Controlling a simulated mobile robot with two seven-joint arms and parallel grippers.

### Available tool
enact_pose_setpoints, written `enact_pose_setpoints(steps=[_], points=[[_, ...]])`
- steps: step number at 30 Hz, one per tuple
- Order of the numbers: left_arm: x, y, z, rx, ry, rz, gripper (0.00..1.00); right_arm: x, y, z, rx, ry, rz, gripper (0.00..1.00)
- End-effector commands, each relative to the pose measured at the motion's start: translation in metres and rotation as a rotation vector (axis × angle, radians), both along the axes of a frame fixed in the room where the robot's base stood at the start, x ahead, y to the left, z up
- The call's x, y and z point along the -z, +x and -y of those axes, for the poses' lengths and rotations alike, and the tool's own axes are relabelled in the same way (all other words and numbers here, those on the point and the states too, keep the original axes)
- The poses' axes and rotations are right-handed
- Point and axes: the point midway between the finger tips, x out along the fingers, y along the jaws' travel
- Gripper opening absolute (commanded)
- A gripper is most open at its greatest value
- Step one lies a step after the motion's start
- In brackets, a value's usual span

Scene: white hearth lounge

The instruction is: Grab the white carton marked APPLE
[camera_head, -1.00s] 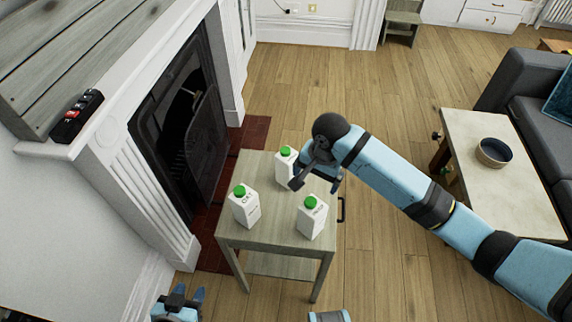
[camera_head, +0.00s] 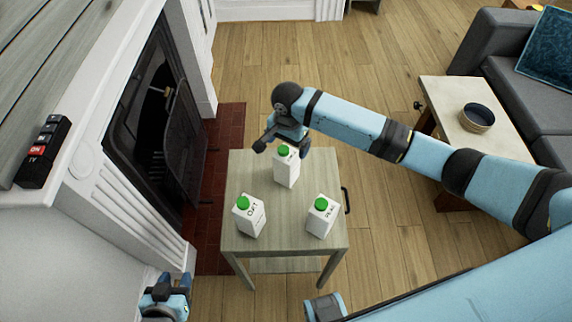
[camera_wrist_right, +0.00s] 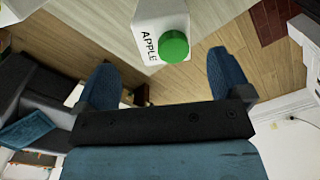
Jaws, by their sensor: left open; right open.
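The white carton marked APPLE, with a green cap, is the back one of three on a small wooden table (camera_head: 290,240). In the head view the APPLE carton (camera_head: 287,172) stands just below my right gripper (camera_head: 284,150). My left gripper (camera_head: 177,281) is open and empty, low at the left, apart from the table.
Two similar cartons stand in front: one marked OAT (camera_head: 251,219) on the left and another (camera_head: 322,219) on the right. A fireplace (camera_head: 165,130) is left of the table. A side table with a bowl (camera_head: 477,117) and a sofa (camera_head: 500,45) stand right.

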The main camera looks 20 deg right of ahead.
Motion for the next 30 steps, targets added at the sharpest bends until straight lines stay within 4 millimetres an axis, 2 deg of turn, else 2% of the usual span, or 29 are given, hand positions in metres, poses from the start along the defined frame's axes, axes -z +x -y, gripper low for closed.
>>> enact_pose_setpoints(steps=[3,10,18,26,27,30], points=[[0.001,0.000,-0.001,-0.002,0.002,-0.002,0.43,0.016,0.000,0.000,0.000,0.000,0.000,0.96],[-0.001,0.004,-0.004,-0.004,0.006,0.004,0.43,0.033,0.001,0.000,-0.001,0.000,0.000,0.96],[-0.003,0.004,-0.004,-0.004,0.006,0.007,0.43,0.070,0.002,0.000,-0.001,0.000,0.000,0.96],[-0.004,0.004,-0.004,-0.003,0.006,0.008,0.43,0.075,0.002,0.000,-0.001,0.001,0.002,0.96],[-0.004,0.004,-0.004,-0.003,0.006,0.008,0.43,0.075,0.002,0.000,-0.001,0.001,0.002,0.93],[-0.004,0.004,-0.004,-0.003,0.006,0.008,0.43,0.075,0.002,0.000,-0.001,0.001,0.001,0.70]])
